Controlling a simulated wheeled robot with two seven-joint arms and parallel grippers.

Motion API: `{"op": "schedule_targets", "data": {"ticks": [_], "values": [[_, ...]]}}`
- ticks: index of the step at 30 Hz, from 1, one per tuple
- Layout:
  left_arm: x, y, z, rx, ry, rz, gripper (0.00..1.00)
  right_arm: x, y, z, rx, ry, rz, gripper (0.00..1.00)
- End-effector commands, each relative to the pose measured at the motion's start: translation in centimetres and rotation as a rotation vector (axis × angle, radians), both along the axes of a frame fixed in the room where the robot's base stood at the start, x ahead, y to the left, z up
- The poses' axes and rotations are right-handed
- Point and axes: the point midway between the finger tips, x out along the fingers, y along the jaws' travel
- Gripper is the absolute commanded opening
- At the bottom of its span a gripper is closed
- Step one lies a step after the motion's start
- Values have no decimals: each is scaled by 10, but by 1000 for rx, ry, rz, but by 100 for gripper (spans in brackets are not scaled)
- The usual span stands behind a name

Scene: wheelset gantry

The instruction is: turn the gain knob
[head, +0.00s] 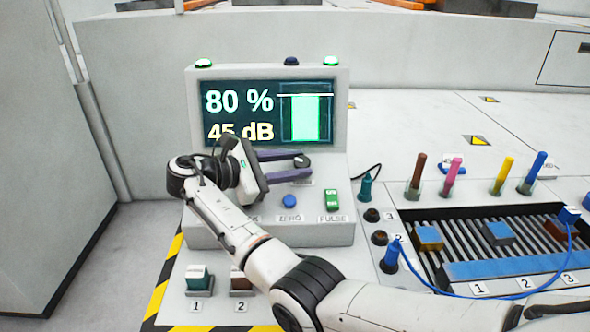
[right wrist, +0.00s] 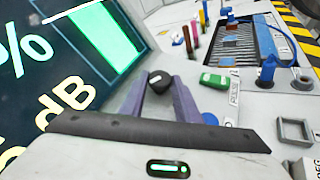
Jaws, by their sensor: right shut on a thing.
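The gain knob (head: 301,162) is a small dark knob on the sloped front of the grey console, below the right part of the screen. My right gripper (head: 298,163) has its purple fingers on both sides of it and is shut on it. In the right wrist view the black knob (right wrist: 160,78) sits between the fingertips. The console screen (head: 265,112) reads 80 % and 45 dB, the lower line partly covered by my gripper. Its green bar reaches close under a white line. My left gripper is not in view.
A blue button (head: 289,201) and a green switch (head: 332,200) sit just below the knob. To the right are several coloured handles (head: 453,170) and a ribbed tray (head: 455,222) with blocks and a blue cable. A green block (head: 199,277) stands in a socket at front left.

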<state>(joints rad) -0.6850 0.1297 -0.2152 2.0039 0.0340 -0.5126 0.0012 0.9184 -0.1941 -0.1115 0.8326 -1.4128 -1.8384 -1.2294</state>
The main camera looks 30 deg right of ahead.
Motion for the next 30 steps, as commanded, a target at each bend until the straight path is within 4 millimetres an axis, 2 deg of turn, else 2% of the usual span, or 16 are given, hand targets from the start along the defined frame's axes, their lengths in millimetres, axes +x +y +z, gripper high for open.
{"op": "schedule_targets", "data": {"ticks": [19,20,22,23,30], "values": [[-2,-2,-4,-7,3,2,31,1,0,-2,22,-8,-45,7],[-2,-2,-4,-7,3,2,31,0,0,-2,22,-8,-45,33],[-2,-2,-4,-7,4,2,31,0,-1,-2,22,-8,-45,44],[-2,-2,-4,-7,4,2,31,1,-1,-1,22,-8,-45,48],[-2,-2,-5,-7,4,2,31,1,-1,0,19,-9,-45,48]]}}
